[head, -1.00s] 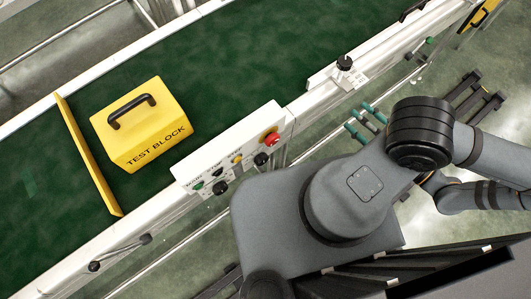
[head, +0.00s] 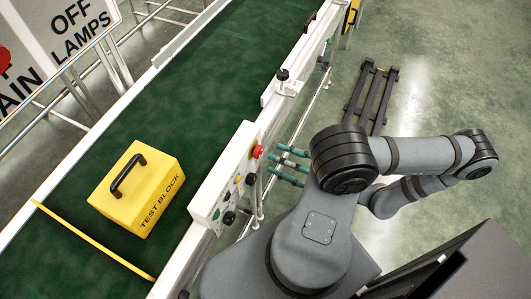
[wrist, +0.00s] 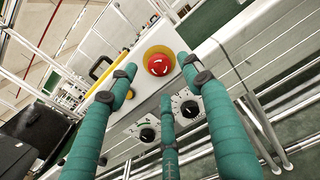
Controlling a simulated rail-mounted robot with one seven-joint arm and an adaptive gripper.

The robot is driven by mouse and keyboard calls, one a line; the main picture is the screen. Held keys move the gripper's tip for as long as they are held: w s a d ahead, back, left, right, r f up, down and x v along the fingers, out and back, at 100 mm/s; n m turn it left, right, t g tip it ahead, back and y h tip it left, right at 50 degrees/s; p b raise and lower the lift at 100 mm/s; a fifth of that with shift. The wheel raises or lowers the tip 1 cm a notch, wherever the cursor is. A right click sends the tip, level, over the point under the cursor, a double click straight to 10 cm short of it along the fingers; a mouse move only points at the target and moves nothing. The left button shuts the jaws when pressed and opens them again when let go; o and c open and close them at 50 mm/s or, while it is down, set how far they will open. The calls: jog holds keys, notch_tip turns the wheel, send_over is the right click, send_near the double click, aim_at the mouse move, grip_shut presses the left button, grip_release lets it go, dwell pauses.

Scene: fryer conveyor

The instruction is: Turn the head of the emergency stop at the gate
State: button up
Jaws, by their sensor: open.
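The red emergency stop head (head: 257,152) sits on the white sloped control panel (head: 225,180) at the conveyor's side. In the wrist view the red head (wrist: 158,64) has white arrow marks and a yellow collar (wrist: 150,53). My gripper (head: 277,158) has teal fingers with dark tips and is open and empty. It is close in front of the panel's red head. In the wrist view the fingers spread to the left, right and below the head, with no clear contact.
A yellow test block (head: 140,195) with a black handle sits on the green belt (head: 190,95). Black knobs (wrist: 148,134) are below the red head, near my fingers. A white rail edges the belt. A dark rack (head: 368,98) lies on the floor beyond my arm.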

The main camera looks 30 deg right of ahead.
aim_at(261, 153)
jog(key=shift+p+x, duration=0.35)
jog(key=shift+x, duration=1.9)
jog(key=shift+s+a, duration=0.1)
jog(key=c, duration=1.2)
